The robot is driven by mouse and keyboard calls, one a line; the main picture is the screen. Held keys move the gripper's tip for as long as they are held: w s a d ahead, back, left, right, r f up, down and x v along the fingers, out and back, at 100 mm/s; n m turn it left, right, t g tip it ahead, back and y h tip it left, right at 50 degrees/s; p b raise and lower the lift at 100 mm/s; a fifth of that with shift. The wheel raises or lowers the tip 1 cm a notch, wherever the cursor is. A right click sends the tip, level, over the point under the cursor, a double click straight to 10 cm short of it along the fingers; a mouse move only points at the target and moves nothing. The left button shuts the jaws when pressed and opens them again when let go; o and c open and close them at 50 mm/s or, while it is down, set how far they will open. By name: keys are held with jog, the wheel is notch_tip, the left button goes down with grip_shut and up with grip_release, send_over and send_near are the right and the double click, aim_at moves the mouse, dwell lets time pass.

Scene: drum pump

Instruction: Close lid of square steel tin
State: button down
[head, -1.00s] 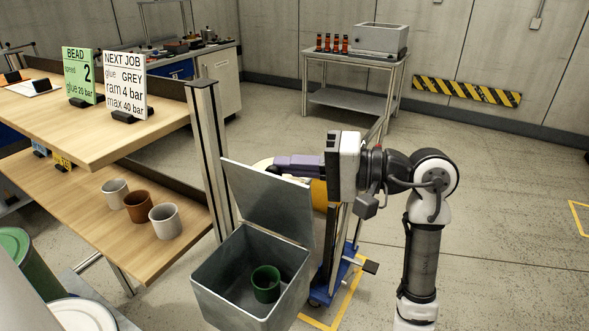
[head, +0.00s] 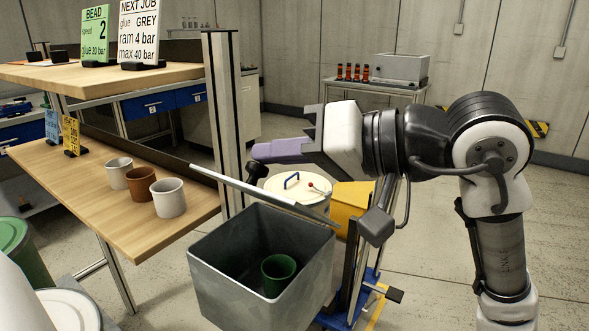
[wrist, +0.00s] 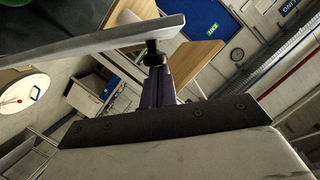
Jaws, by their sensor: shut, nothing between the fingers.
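The square steel tin (head: 232,281) stands open at the bottom centre of the head view, with a green cup (head: 279,272) inside it. Its steel lid (head: 235,187) shows almost edge-on, partly lowered and slanting above the tin's opening. In the wrist view the lid (wrist: 110,40) is a grey slab across the upper left. My gripper (head: 256,170) is shut and empty, with its dark tips on the far side of the lid. In the wrist view the tips (wrist: 153,56) are right at the lid's edge and seem to touch it.
A wooden shelf (head: 100,200) with several cups and a metal post (head: 228,120) stand left of the tin. A white drum (head: 300,190) with a blue handle and a yellow object (head: 352,205) are behind it. Open floor lies to the right.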

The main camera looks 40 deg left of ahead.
jog(key=s+f+n+t+b, duration=0.1)
jog(key=s+f+n+b, duration=0.1)
jog(key=s+f+b, duration=0.4)
jog(key=shift+s+d+f+n+b, duration=0.2)
jog(key=shift+f+n+b, duration=0.2)
jog(key=shift+f+b, duration=0.5)
jog(key=shift+s+r, duration=0.1)
